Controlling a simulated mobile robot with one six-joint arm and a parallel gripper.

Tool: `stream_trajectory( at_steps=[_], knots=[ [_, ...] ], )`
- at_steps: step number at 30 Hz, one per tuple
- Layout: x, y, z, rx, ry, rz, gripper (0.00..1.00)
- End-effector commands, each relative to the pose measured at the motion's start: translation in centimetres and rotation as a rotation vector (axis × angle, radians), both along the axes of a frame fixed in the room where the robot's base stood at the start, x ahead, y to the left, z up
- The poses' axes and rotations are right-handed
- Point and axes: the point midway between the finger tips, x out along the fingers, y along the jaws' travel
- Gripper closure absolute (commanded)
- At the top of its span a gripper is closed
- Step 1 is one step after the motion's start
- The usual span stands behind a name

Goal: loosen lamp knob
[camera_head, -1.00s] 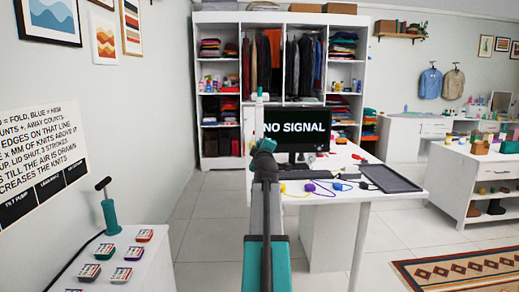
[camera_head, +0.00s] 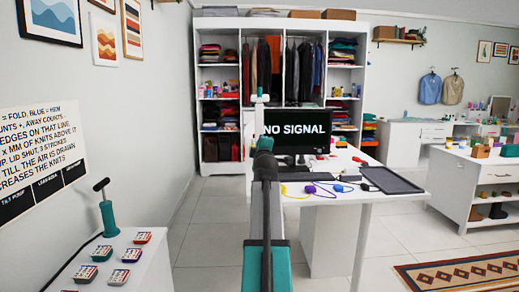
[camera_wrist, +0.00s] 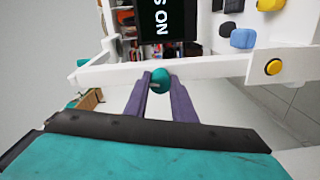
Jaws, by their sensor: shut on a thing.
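The lamp's white arm (camera_wrist: 210,69) crosses the wrist view from side to side. A round teal knob (camera_wrist: 160,76) sits on it near the middle. My gripper (camera_wrist: 160,80) has its two purple-grey fingers on either side of this knob and is shut on it. A yellow knob (camera_wrist: 273,67) sits on a wider white block at the right end of the arm. In the head view, a slim white upright part of the lamp (camera_head: 259,108) shows beyond my arm, left of the monitor. My fingertips are hidden there behind my own wrist.
The monitor (camera_head: 297,125) reads "NO SIGNAL" and stands just right of the lamp on the white desk (camera_head: 330,196). A dark tray (camera_head: 391,180) lies at the desk's right. A white side table (camera_head: 140,262) with several small boxes stands at the left. The floor between is clear.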

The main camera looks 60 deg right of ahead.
Motion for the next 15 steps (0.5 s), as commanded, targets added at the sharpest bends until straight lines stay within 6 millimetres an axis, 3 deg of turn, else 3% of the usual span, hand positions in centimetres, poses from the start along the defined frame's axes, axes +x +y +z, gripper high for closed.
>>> stream_trajectory(
  at_steps=[15],
  knots=[
    [0.02,0.0,-0.1,-0.078,0.109,0.0,0.98]
  ],
)
